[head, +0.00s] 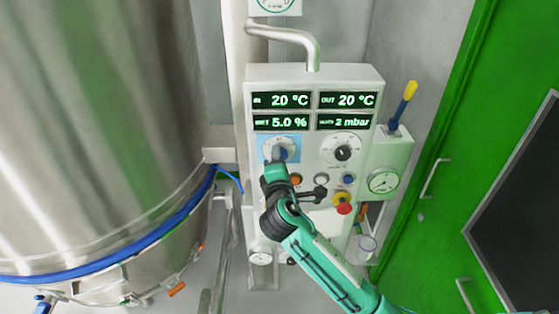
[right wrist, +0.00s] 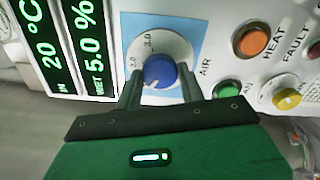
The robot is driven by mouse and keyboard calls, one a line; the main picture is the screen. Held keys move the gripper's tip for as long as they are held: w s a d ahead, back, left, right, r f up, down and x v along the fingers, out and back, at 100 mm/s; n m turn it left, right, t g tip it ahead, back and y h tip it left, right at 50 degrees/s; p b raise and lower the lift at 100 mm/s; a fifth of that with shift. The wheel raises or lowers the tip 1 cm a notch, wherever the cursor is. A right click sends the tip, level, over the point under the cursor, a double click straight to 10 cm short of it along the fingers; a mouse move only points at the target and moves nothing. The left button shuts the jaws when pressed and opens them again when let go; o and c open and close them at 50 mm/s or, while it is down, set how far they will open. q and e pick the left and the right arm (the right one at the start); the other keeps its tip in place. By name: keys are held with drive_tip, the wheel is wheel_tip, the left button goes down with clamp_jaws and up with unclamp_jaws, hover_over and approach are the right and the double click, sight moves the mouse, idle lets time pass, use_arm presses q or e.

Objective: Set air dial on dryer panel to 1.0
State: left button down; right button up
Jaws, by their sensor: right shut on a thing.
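The dryer panel (head: 254,99) is a light grey box with green digital readouts. The air dial (head: 280,148) sits at its left, on a light blue square; the wrist view shows its blue knob (right wrist: 159,71), round white scale and the label AIR. My right gripper (head: 277,160) is at this dial. In the wrist view my right gripper (right wrist: 160,86) has one finger on each side of the blue knob and is shut on it. Some scale numbers show, but the set value cannot be read. My left gripper is not in view.
A second dial with a black knob (head: 342,153) is to the right. An orange HEAT button (right wrist: 251,41) and a green button (right wrist: 226,89) are close to the gripper. A red emergency stop (head: 343,201) and gauge (head: 383,181) are lower right. A large steel vessel (head: 95,120) fills the left.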

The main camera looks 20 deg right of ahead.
drive_tip(key=o, duration=1)
drive_tip(key=shift+c, duration=0.2)
drive_tip(key=b+v, duration=0.6)
drive_tip(key=v, duration=0.7)
drive_tip(key=shift+s+a, duration=0.15)
drive_tip(key=shift+s, duration=0.2)
